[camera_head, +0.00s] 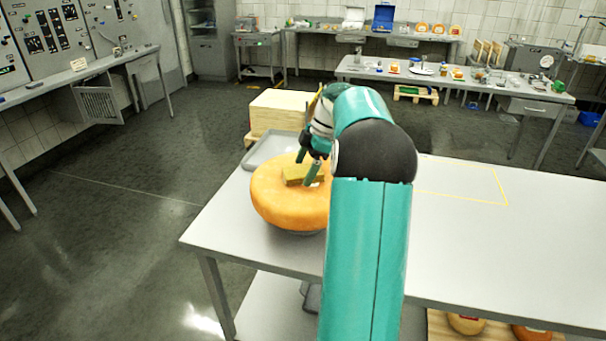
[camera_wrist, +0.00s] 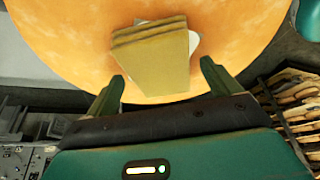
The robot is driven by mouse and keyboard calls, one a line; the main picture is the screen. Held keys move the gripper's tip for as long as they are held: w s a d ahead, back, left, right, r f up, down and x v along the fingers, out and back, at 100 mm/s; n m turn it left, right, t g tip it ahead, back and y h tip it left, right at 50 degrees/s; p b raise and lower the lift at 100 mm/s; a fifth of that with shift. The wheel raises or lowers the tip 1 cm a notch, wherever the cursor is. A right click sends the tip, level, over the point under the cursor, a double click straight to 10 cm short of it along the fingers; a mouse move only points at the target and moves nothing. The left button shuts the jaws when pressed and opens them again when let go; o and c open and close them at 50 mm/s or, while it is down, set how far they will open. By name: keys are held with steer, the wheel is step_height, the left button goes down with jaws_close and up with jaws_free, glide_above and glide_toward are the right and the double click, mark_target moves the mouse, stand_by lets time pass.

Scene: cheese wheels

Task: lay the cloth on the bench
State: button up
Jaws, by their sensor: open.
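The cloth (camera_head: 297,175) is a folded, olive-yellow pad lying on top of a large orange cheese wheel (camera_head: 275,205). In the wrist view the cloth (camera_wrist: 158,58) shows several stacked layers, with a white patch peeking out at its right on the wheel (camera_wrist: 230,30). My gripper (camera_head: 310,172) is over the wheel at the cloth. In the wrist view its fingers (camera_wrist: 160,82) are apart, one on each side of the cloth's near end. Whether they touch it I cannot tell. The wheel stands on the grey bench (camera_head: 450,245); my arm hides part of both.
A thin yellow outline (camera_head: 500,190) marks a clear area on the bench to the right of my arm. A grey tray (camera_head: 262,152) lies behind the wheel. A pale block stack (camera_head: 280,110) stands beyond it. More cheese wheels (camera_head: 467,324) sit below the bench.

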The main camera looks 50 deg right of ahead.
mark_target(296, 172)
steer(key=shift+f, duration=0.15)
steer(key=shift+c, duration=0.2)
steer(key=c, duration=1.1)
steer(key=shift+r, duration=0.4)
steer(key=r, duration=0.3)
steer(key=shift+a+r, duration=0.2)
steer(key=shift+a, duration=0.2)
steer(key=s+a+r, duration=0.2)
steer(key=a+r, duration=0.7)
steer(key=a, duration=0.4)
steer(key=shift+s, duration=0.1)
